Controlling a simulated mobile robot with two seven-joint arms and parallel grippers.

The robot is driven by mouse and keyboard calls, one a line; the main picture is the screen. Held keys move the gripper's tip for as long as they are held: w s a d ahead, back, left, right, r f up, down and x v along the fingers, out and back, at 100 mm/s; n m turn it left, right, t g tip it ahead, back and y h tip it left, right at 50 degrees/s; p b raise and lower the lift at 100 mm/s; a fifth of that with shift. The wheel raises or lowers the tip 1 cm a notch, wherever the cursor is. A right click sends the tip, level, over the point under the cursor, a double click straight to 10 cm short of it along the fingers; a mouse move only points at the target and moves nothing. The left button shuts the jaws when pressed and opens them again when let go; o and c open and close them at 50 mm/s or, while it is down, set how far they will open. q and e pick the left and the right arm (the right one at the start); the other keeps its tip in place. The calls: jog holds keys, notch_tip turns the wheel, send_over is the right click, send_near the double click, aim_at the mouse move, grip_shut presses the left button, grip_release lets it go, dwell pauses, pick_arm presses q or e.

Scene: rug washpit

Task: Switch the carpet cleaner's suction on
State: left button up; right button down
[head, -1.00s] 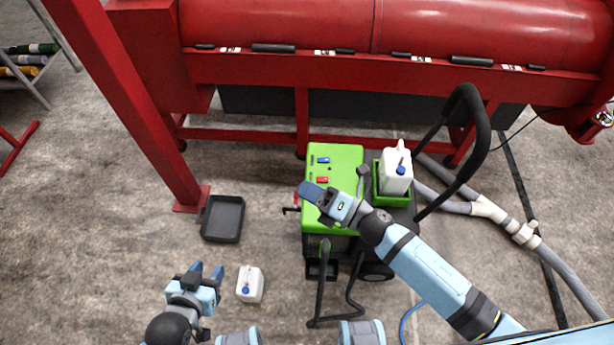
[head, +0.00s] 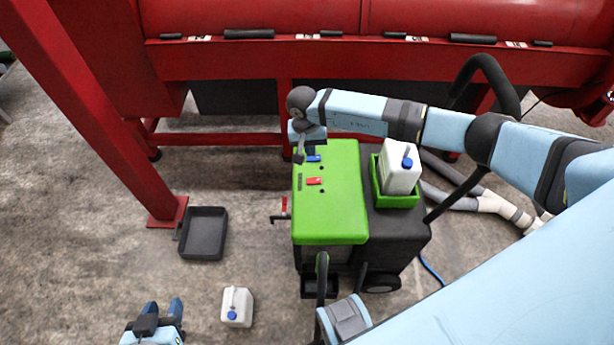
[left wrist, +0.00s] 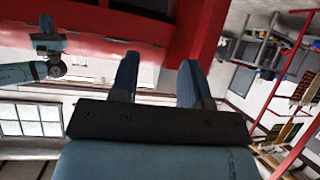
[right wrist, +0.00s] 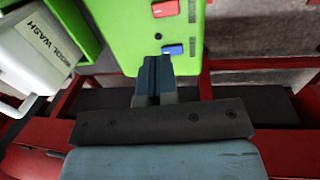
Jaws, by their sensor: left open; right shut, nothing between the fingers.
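The carpet cleaner (head: 340,215) has a green top and a dark body. A blue rocker switch (head: 313,158) and a red rocker switch (head: 315,181) sit on its top. Both also show in the right wrist view, blue (right wrist: 173,49) and red (right wrist: 165,8). My right gripper (head: 307,148) is shut and empty at the far edge of the top. In the right wrist view its fingertips (right wrist: 158,62) are close beside the blue switch; I cannot tell whether they touch. The rocker positions are unclear. My left gripper (head: 163,307) is open and empty, low at the left.
A white jug (head: 402,170) stands in a green holder on the cleaner. Another white jug (head: 237,307) and a black tray (head: 204,233) are on the floor. A red machine (head: 400,60) with a slanted post (head: 90,110) stands behind. A red-handled tap (head: 284,206) juts from the cleaner's left side.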

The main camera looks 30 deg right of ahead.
pick_arm(q)
jog(key=shift+r, duration=0.2)
pick_arm(e)
jog(key=shift+w+d, duration=0.15)
jog(key=shift+d, duration=0.05)
jog(key=b, duration=0.4)
send_near(318, 180)
jog(key=f+b, duration=0.1)
jog(key=f, duration=0.1)
jog(key=f+b, duration=0.1)
jog(key=f, duration=0.2)
jog(key=shift+s+d, duration=0.1)
jog(key=shift+s, duration=0.15)
pick_arm(q)
jog(key=shift+w+d+r+t+h+b, duration=0.45)
jog(key=shift+d+t, duration=0.15)
jog(key=shift+d, duration=0.05)
jog(key=shift+w+d+r+t+h+b, duration=0.45)
jog(key=shift+d+t, duration=0.15)
jog(key=shift+d, duration=0.05)
pick_arm(e)
jog(key=shift+d+f, duration=0.25)
jog(key=shift+f, duration=1)
pick_arm(q)
jog(key=shift+f, duration=0.15)
